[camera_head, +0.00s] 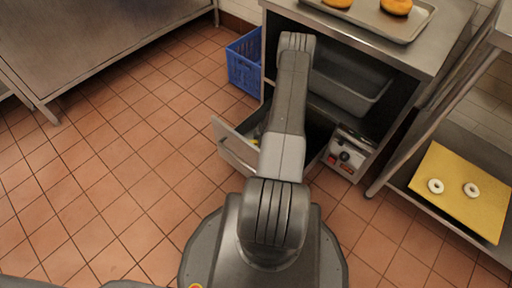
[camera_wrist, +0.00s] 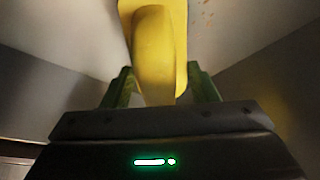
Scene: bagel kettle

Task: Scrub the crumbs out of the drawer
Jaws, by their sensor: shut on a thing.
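The drawer (camera_head: 236,148) is pulled open below the steel counter in the head view. My arm covers most of its inside there. In the wrist view, my gripper (camera_wrist: 160,88) is shut on a yellow scrubbing tool (camera_wrist: 158,45), its handle between the two green fingers. The tool's far end runs out of the top of the picture, so its contact with the drawer floor cannot be told. Pale drawer surfaces (camera_wrist: 75,30) show around it. Small orange-brown crumbs (camera_wrist: 202,20) lie to the right of the tool.
A grey tub (camera_head: 345,90) sits under the counter, right of my arm. A control box (camera_head: 346,155) is at the drawer's right. A blue crate (camera_head: 243,68) stands on the floor to the left. A yellow board (camera_head: 465,205) with two pale rings lies on the right shelf. The left floor is clear.

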